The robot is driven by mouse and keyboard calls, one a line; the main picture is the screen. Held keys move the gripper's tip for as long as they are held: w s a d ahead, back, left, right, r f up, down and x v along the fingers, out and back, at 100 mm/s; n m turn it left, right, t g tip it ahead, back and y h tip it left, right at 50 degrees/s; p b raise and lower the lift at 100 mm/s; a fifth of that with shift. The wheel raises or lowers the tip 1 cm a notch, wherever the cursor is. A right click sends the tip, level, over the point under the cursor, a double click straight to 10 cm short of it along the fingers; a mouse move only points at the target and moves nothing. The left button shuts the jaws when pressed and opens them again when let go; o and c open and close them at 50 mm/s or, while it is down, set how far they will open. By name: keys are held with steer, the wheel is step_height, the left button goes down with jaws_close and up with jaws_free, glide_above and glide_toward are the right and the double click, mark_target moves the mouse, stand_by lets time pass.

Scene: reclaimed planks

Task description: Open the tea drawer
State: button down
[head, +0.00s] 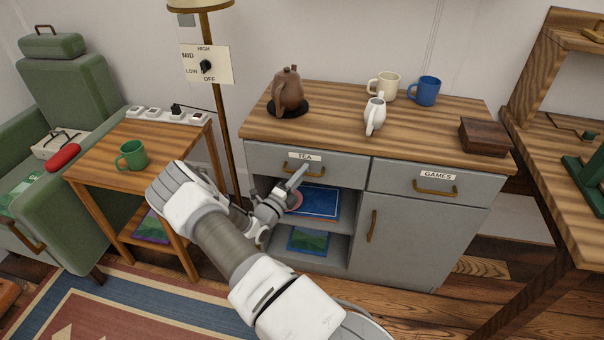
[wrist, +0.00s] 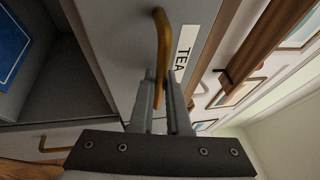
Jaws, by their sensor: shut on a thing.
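The tea drawer (head: 334,165) is the grey upper-left drawer of the sideboard, with a white TEA label (head: 305,157) on its front. It looks closed, its front about flush with the games drawer. My gripper (head: 300,176) is at the drawer's handle, below the label. In the wrist view, my gripper's fingers (wrist: 166,100) are shut on the brass handle (wrist: 162,50), with the TEA label (wrist: 183,62) beside it.
The games drawer (head: 428,187) is to the right. A teapot (head: 288,92), a white jug (head: 375,115) and mugs stand on top. A side table (head: 105,158) stands left of my arm.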

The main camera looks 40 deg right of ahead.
stand_by(0.7)
steer(key=s+a+p, duration=0.5)
steer(key=s+a, duration=1.1)
steer(key=a, duration=0.3)
steer(key=shift+s+a, duration=0.35)
steer(key=shift+s, duration=0.05)
steer(key=c, duration=0.9)
jaws_free()
steer(key=v, duration=1.7)
steer(key=shift+a+f, duration=0.1)
steer(key=shift+a, duration=0.1)
